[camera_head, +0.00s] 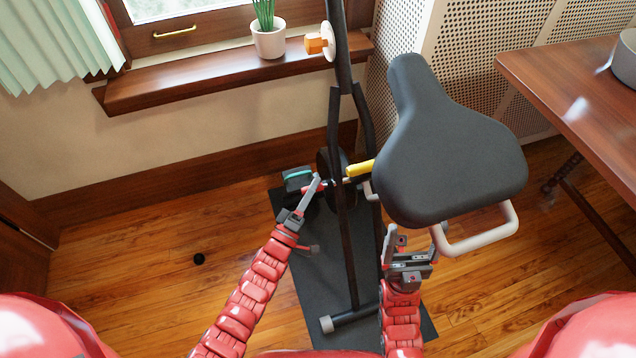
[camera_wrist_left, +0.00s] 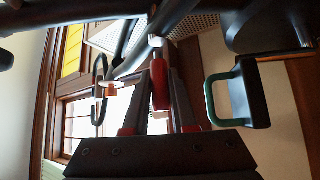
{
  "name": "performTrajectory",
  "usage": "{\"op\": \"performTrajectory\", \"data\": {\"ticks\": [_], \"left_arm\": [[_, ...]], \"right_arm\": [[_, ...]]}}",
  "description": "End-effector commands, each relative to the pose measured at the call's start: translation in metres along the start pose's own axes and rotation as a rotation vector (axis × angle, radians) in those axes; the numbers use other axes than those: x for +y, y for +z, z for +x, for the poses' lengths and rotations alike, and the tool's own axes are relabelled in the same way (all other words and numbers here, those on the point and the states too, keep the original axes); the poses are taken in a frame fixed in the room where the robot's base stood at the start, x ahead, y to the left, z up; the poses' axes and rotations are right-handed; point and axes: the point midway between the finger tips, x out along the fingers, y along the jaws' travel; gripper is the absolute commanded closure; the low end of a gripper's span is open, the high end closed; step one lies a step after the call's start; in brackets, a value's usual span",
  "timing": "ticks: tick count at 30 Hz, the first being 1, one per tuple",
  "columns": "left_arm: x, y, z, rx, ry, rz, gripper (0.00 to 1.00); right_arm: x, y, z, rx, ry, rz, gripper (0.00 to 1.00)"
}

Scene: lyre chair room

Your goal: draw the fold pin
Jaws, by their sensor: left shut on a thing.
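The black folding exercise bike (camera_head: 341,120) stands upright on a dark mat. My left gripper (camera_head: 318,186) is at its lower frame, shut on a red grip, which I take as the fold pin (camera_head: 312,189). In the left wrist view the red pin (camera_wrist_left: 159,85) lies between the two fingers of my left gripper (camera_wrist_left: 160,100). Its pale metal end (camera_wrist_left: 156,42) points to the black tubes; I cannot tell how deep it sits. My right gripper (camera_head: 412,243) is open and empty below the seat (camera_head: 440,150), near the pale seat handle (camera_head: 480,235).
A pedal with a teal edge (camera_head: 298,179) is close beside my left gripper; a pedal with a green strap (camera_wrist_left: 250,95) shows in the wrist view. A yellow part (camera_head: 360,168) is behind the frame. A wooden table (camera_head: 560,75) stands right.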

Motion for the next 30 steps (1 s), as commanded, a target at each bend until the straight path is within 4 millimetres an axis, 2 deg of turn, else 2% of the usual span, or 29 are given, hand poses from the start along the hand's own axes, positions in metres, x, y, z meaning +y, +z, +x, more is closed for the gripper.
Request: {"op": "performTrajectory", "data": {"ticks": [6, 7, 12, 23, 26, 30], "left_arm": [[0.000, -0.002, -0.001, 0.004, 0.001, -0.001, 1.00], [-0.001, -0.002, -0.001, 0.004, 0.001, -0.001, 0.72], [0.000, -0.002, -0.001, 0.004, 0.001, -0.001, 0.45], [0.000, -0.001, -0.006, 0.003, 0.000, -0.001, 0.45], [-0.001, -0.001, -0.019, 0.002, -0.005, -0.001, 0.45], [0.001, -0.002, -0.051, 0.002, -0.005, -0.001, 0.45]], "right_arm": [[0.000, 0.000, -0.001, -0.002, 0.001, 0.000, 0.16], [0.000, 0.000, -0.001, -0.001, 0.001, 0.000, 0.16], [0.000, 0.000, -0.001, -0.001, 0.001, 0.000, 0.16], [0.000, 0.000, 0.001, -0.002, 0.003, 0.000, 0.16], [0.001, 0.000, 0.005, -0.006, 0.007, 0.001, 0.16], [0.001, 0.000, 0.012, -0.011, 0.015, 0.004, 0.16]]}}
